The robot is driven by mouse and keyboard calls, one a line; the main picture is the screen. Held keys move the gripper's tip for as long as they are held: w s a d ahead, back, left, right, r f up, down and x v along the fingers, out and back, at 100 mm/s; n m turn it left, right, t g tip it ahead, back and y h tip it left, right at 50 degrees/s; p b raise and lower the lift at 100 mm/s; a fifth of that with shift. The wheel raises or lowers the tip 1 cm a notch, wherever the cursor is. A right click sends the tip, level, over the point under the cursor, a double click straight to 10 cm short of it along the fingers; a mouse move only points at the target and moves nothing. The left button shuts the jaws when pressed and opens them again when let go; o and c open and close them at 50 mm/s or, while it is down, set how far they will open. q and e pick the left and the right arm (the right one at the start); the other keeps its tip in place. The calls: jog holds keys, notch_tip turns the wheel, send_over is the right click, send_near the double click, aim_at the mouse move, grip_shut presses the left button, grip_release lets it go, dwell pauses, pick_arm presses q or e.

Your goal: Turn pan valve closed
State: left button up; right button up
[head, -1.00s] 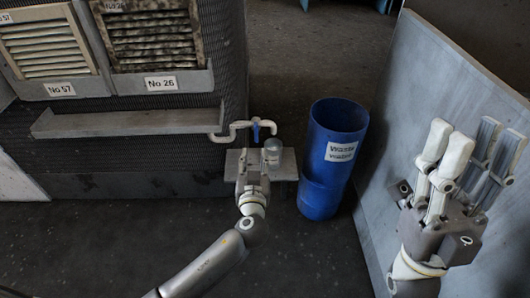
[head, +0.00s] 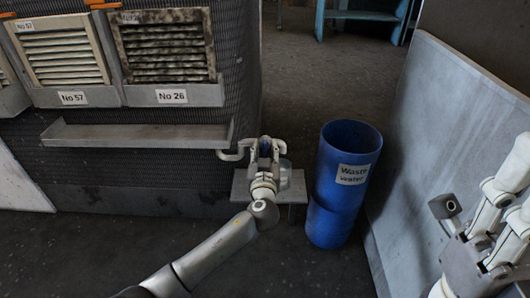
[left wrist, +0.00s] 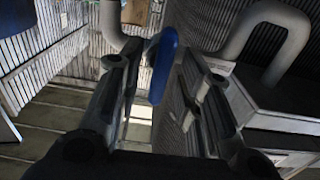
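The pan valve has a blue handle (left wrist: 163,65) on a pale curved pipe (head: 229,155) at the right end of the pan (head: 135,136). My left gripper (head: 265,144) is at the valve. In the left wrist view, its two fingers (left wrist: 155,85) stand apart on either side of the handle, with a visible gap, so it is open. The fingers hide much of the handle in the head view. My right gripper (head: 505,190) is at the right edge, partly cut off. Its visible fingers look spread, with nothing seen between them.
A blue bin labelled Waste water (head: 341,208) stands right of the valve. A small grey stand (head: 294,192) with a clear jar (head: 285,168) is beneath the valve. A grey panel (head: 430,120) rises at right. Filter vents (head: 167,50) are above the pan.

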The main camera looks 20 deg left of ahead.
pick_arm(q)
jog(key=shift+w+a, duration=0.1)
jog(key=shift+w, duration=0.3)
grip_shut()
